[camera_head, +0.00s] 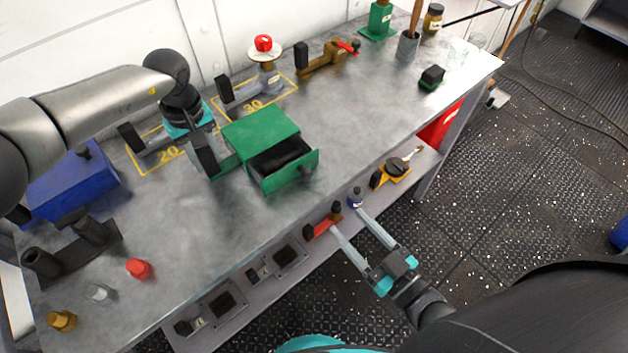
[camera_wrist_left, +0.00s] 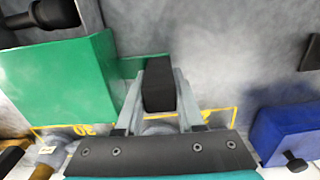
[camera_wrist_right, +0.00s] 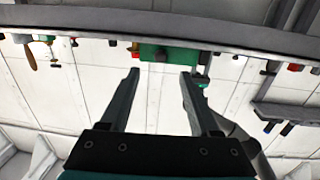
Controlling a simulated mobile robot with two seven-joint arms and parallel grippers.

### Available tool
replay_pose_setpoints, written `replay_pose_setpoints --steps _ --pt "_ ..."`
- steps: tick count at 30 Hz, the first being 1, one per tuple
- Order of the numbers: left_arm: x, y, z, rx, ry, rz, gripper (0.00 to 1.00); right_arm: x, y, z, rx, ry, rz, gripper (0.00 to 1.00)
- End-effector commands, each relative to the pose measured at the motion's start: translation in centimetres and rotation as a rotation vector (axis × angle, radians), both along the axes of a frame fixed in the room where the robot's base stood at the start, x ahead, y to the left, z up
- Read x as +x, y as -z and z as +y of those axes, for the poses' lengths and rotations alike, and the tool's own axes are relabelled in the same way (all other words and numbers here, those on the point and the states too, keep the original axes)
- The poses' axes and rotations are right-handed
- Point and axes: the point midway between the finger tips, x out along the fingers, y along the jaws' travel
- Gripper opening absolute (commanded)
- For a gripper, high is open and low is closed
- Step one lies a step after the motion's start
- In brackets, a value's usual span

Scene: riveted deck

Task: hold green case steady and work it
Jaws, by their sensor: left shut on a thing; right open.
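The green case (camera_head: 262,127) stands on the grey workbench with its drawer (camera_head: 312,168) pulled partly out and a dark knob on the drawer front. Something black (camera_head: 280,157) shows inside the drawer. My left gripper (camera_head: 208,158) is shut on the green flange (camera_head: 225,167) at the case's left side; the left wrist view also shows the flange (camera_wrist_left: 131,67) behind the dark fingertip. My right gripper (camera_head: 347,218) is open and empty, low in front of the bench and apart from the drawer. The right wrist view shows the case (camera_wrist_right: 168,53) far beyond its fingers.
A blue box (camera_head: 75,185) and a dark holder (camera_head: 70,250) stand left on the bench. Marked spots hold fixtures behind the case. A red cap (camera_head: 139,268) lies near the front left. A lower shelf (camera_head: 270,270) carries several small items. Bench right of the drawer is clear.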

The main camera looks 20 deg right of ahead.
Motion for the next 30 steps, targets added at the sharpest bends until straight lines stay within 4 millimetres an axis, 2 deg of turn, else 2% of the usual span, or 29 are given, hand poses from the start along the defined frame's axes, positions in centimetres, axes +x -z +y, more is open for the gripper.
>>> replay_pose_setpoints --steps 3,8,22,30 --pt "0.1 -0.1 0.0 -0.001 -0.001 -0.001 0.0 0.3 -1.0 0.3 0.011 -0.007 -0.025 0.63" --pt "0.1 -0.1 0.0 -0.002 0.0 -0.002 0.0 1.9 -1.1 0.8 0.012 -0.007 -0.029 0.63" --pt "0.1 -0.1 0.0 -0.002 0.0 -0.002 0.0 9.4 -1.0 3.4 0.01 -0.007 -0.027 0.63" --pt "0.1 -0.1 0.0 -0.002 0.0 -0.002 0.0 11.2 -0.9 4.1 0.01 -0.007 -0.024 0.63"
